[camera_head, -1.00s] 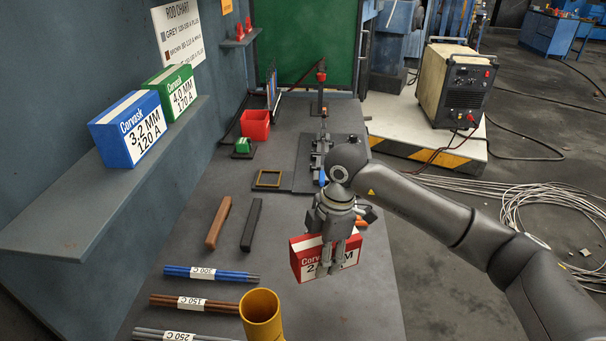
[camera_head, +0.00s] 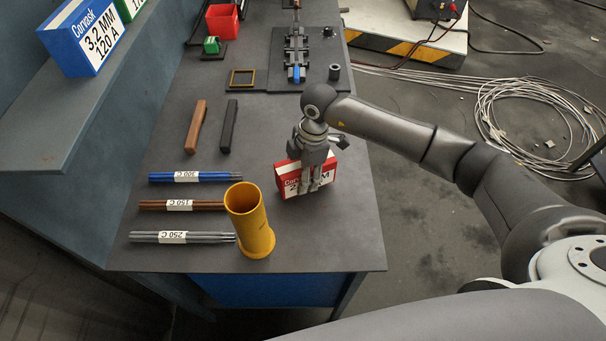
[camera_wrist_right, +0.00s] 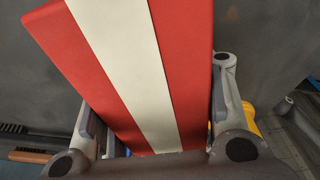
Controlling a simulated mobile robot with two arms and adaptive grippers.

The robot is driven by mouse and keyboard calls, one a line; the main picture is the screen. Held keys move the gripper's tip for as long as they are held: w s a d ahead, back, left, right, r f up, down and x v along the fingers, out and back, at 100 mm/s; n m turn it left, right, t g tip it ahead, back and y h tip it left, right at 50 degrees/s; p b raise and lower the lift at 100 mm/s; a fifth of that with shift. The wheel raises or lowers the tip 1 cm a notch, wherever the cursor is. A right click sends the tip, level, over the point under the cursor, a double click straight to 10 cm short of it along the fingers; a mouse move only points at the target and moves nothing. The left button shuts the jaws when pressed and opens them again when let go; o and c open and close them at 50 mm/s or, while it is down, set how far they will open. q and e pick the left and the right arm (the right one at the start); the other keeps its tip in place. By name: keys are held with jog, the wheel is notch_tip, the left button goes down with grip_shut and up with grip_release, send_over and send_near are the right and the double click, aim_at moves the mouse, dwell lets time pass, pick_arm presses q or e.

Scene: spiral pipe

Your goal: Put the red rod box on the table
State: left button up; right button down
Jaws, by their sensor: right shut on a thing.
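The red rod box (camera_head: 288,170), red with a white band and label, is at the right part of the grey table (camera_head: 340,235). My right gripper (camera_head: 309,186) points down and is shut on the box, with its fingers over the label side. In the right wrist view the red and white box (camera_wrist_right: 135,60) fills the space between the fingers. The box is at or just above the tabletop; I cannot tell whether it touches. My left gripper is not in view.
A yellow tube (camera_head: 250,220) stands to the left of the box. Blue (camera_head: 215,177), brown (camera_head: 150,206) and grey rod bundles (camera_head: 205,237) lie further left. A blue rod box (camera_head: 85,40) sits on the wall shelf (camera_head: 60,130). The table's front right corner is bare.

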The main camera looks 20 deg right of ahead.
jog(key=shift+f, duration=0.65)
jog(key=c, duration=1.1)
grip_release()
jog(key=shift+f, duration=0.25)
jog(key=o, duration=0.4)
jog(key=shift+r, duration=0.15)
